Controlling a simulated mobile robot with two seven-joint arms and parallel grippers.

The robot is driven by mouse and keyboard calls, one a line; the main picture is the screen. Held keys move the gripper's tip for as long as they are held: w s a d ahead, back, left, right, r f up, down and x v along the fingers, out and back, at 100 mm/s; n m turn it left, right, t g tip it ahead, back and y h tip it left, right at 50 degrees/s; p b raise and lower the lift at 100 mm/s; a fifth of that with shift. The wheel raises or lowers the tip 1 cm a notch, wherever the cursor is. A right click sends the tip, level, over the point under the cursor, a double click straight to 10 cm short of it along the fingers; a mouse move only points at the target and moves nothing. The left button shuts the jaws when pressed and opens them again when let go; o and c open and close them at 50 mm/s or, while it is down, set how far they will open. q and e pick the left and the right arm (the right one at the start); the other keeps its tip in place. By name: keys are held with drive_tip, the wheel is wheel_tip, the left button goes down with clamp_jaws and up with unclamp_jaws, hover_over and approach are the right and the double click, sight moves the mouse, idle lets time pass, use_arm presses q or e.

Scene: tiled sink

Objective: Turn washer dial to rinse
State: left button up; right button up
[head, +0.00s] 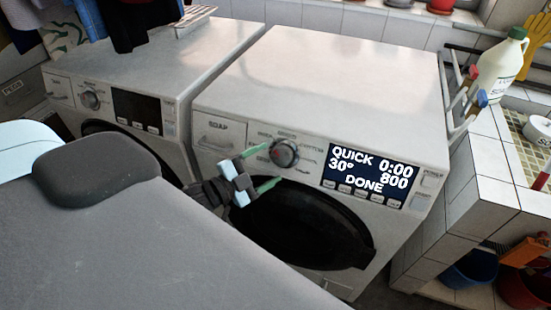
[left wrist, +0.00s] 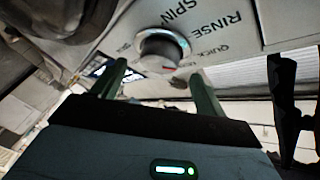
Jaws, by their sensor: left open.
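The right washer (head: 345,75) has a round silver dial (head: 285,152) on its front panel, left of a lit display (head: 370,176) reading QUICK, 30°, 0:00, 800, DONE. My left gripper (head: 268,165) is open just in front of the dial, its two green fingers pointing toward it. In the left wrist view the dial (left wrist: 158,48) lies just beyond and between the open fingertips (left wrist: 160,72). Its red mark points toward the word QUICK; RINSE and SPIN are printed beside the dial. Contact between fingers and dial cannot be told. My right gripper is not in view.
A second washer (head: 150,65) stands to the left. Below the dial is the dark round door (head: 310,225). A tiled counter (head: 480,155) with a white bottle (head: 503,66) is at the right. Clothes (head: 130,20) hang over the left washer.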

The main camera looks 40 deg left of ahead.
sight(278, 159)
use_arm(q)
drive_tip(key=shift+x, duration=1.15)
drive_tip(key=shift+w+d, duration=0.25)
drive_tip(key=shift+w, duration=0.45)
drive_tip(key=c, duration=1)
drive_tip(key=shift+o, duration=0.2)
